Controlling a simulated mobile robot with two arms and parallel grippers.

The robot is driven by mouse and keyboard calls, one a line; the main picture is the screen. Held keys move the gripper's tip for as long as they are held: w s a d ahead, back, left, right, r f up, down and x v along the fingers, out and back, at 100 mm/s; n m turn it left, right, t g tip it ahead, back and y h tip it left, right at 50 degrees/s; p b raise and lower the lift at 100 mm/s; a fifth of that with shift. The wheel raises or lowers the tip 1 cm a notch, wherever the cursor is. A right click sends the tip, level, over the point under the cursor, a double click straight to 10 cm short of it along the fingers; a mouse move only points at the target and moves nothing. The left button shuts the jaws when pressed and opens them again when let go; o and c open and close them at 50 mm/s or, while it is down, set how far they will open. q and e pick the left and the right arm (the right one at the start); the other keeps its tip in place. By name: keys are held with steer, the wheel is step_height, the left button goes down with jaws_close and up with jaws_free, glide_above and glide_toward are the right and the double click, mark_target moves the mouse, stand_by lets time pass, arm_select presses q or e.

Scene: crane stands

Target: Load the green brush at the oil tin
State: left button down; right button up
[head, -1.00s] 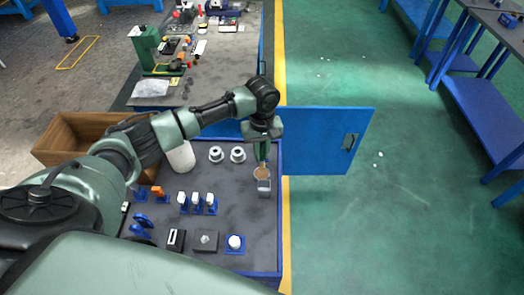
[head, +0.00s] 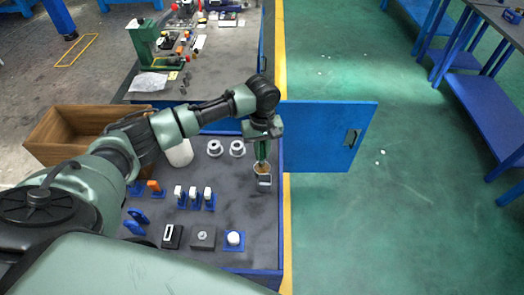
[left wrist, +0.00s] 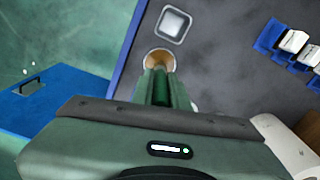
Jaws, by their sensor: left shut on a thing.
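My left gripper (head: 262,155) points straight down near the right edge of the dark bench top and is shut on the green brush. The brush handle (left wrist: 160,88) shows between the fingers in the left wrist view. Its lower end is at the mouth of the round oil tin (head: 261,169), which has a tan inside and also shows in the left wrist view (left wrist: 160,57). The bristles are hidden, so I cannot tell how deep they sit. My right gripper is not in view.
A square metal cup (head: 264,181) stands right beside the tin. Two grey flanged parts (head: 237,149) and a white container (head: 180,153) stand to the left. White-topped blue holders (head: 194,195) are nearer. A blue door panel (head: 325,137) sticks out at the right.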

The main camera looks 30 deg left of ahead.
arm_select(q)
steer(key=shift+f, duration=0.55)
stand_by(0.5)
steer(key=shift+s+f+p, duration=0.15)
steer(key=shift+p, duration=0.35)
stand_by(2.3)
step_height(320, 180, up, 7)
steer(key=p, duration=0.9)
stand_by(0.4)
stand_by(0.4)
